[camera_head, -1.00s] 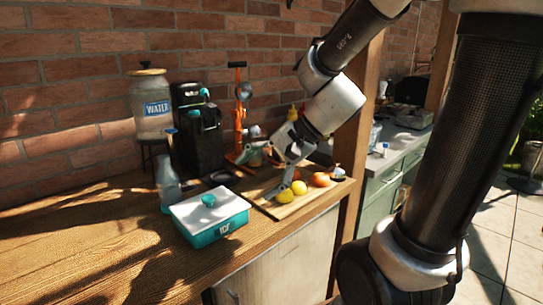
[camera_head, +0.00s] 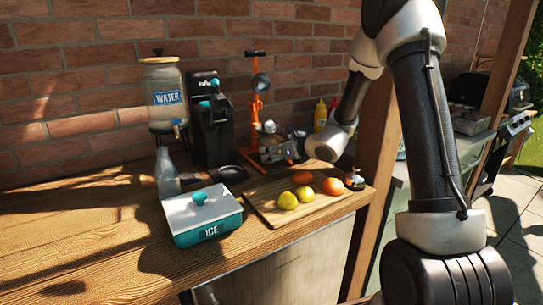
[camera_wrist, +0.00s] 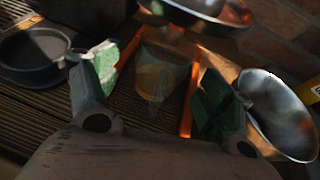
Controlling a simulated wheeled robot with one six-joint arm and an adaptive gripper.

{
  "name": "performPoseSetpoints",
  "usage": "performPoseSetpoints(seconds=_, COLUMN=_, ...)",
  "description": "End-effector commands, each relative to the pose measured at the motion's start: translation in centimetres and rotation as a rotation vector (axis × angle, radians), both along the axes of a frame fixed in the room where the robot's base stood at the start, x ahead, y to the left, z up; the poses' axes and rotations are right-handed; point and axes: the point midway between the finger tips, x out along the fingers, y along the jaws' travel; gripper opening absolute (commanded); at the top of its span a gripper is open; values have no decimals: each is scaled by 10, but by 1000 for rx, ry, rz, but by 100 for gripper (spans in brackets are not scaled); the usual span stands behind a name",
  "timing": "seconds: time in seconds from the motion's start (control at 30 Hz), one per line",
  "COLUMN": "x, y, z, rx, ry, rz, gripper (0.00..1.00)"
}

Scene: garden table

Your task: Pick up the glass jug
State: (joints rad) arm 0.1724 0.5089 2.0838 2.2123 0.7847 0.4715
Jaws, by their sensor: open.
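The glass jug (camera_wrist: 160,72) is a clear vessel, dim and partly see-through, seen in the wrist view between the orange posts of a press (camera_wrist: 189,95). My gripper (camera_wrist: 157,88) is open, with one green-padded finger to the left of the jug and the other to its right. I cannot tell whether either finger touches it. In the head view my gripper (camera_head: 268,154) is low at the orange press (camera_head: 257,105), behind the fruit board. The jug is hard to make out there behind my gripper.
A cutting board (camera_head: 262,212) with several fruits lies in front of the press. A black machine (camera_head: 210,125), a water dispenser (camera_head: 163,95), a clear bottle (camera_head: 166,175) and an ice box (camera_head: 203,215) stand left. A metal bowl (camera_wrist: 280,112) is close to the right finger. The front left table is clear.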

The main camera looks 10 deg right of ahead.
Motion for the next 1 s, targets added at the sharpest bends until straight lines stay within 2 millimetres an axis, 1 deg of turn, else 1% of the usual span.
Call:
performPoseSetpoints(seconds=0.03, x=8, y=3, z=-4, rx=-1, ry=1, rz=1, gripper=80)
performPoseSetpoints(seconds=0.1, x=17, y=7, z=-9, rx=-1, ry=-1, rz=3, gripper=80)
performPoseSetpoints(seconds=0.2, x=26, y=12, z=-13, rx=-1, ry=-1, rz=3, gripper=80)
performPoseSetpoints(seconds=0.47, x=29, y=13, z=-14, rx=-1, ry=-2, rz=2, gripper=80)
performPoseSetpoints(seconds=0.5, x=29, y=13, z=-14, rx=-1, ry=-2, rz=2, gripper=77)
performPoseSetpoints(seconds=0.57, x=29, y=13, z=-13, rx=-1, ry=-2, rz=2, gripper=66)
performPoseSetpoints(seconds=0.6, x=29, y=13, z=-13, rx=-1, ry=-1, rz=2, gripper=59)
performPoseSetpoints(seconds=0.77, x=29, y=13, z=-13, rx=-1, ry=-1, rz=2, gripper=29)
performPoseSetpoints(seconds=0.8, x=29, y=13, z=-14, rx=-1, ry=-1, rz=2, gripper=26)
performPoseSetpoints(seconds=1.0, x=29, y=13, z=-13, rx=-2, ry=-2, rz=2, gripper=26)
